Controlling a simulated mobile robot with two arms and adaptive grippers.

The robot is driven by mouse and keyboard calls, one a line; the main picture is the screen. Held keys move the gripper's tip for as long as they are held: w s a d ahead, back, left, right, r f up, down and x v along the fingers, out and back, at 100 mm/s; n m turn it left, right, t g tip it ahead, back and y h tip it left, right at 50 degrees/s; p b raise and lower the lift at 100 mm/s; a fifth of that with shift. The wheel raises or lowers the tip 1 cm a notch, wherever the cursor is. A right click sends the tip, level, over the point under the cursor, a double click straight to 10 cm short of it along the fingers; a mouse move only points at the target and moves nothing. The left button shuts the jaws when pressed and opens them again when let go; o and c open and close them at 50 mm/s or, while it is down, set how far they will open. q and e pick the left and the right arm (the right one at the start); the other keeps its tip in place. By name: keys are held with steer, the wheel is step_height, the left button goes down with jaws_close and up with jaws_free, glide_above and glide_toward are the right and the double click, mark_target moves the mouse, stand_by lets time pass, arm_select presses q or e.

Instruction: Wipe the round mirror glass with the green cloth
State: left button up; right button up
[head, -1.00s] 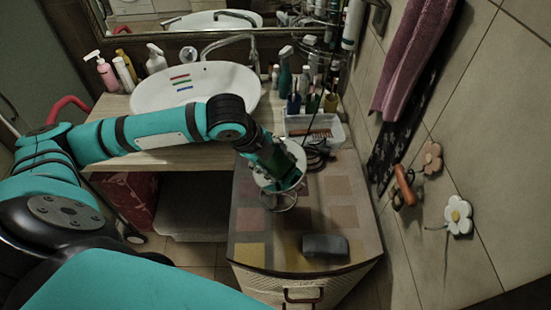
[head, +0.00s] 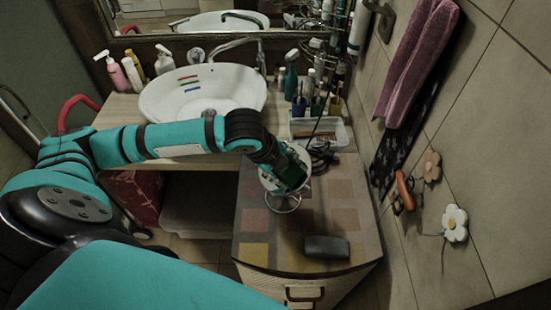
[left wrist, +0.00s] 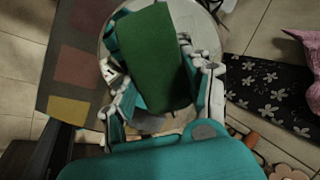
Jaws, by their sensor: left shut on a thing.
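My left gripper (left wrist: 165,85) is shut on the green cloth (left wrist: 158,50), which hangs flat between its fingers in the left wrist view. The cloth covers much of the round mirror glass (left wrist: 190,12), whose pale rim shows around it. In the head view my left gripper (head: 287,172) is at the round mirror (head: 267,181), which stands on the cabinet top with a wire ring below it. The cloth is a small dark green patch there. I cannot tell whether the cloth touches the glass. My right gripper is not in view.
The cabinet top (head: 345,222) carries a dark block (head: 327,247) near its front edge. A clear tray with a brush (head: 318,134) and a black cable (head: 322,155) lie behind the mirror. The white basin (head: 225,92) stands at back left. The tiled wall bounds the right.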

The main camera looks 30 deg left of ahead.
mark_target(293, 175)
arm_select(q)
steer(key=shift+s+d, duration=0.25)
steer(key=shift+d, duration=0.7)
steer(key=shift+s+d, duration=0.25)
steer(key=shift+d, duration=0.7)
steer(key=shift+w+a, duration=0.3)
steer(key=shift+a, duration=0.95)
steer(key=shift+w+a, duration=0.35)
steer(key=shift+a, duration=0.9)
steer(key=shift+w+a, duration=0.3)
steer(key=shift+a, duration=0.95)
steer(key=shift+r, duration=0.1)
steer(key=shift+s+r, duration=0.15)
steer(key=shift+r, duration=0.15)
steer(key=shift+v, duration=2.6)
steer(key=v, duration=0.3)
steer(key=shift+s+d, duration=0.1)
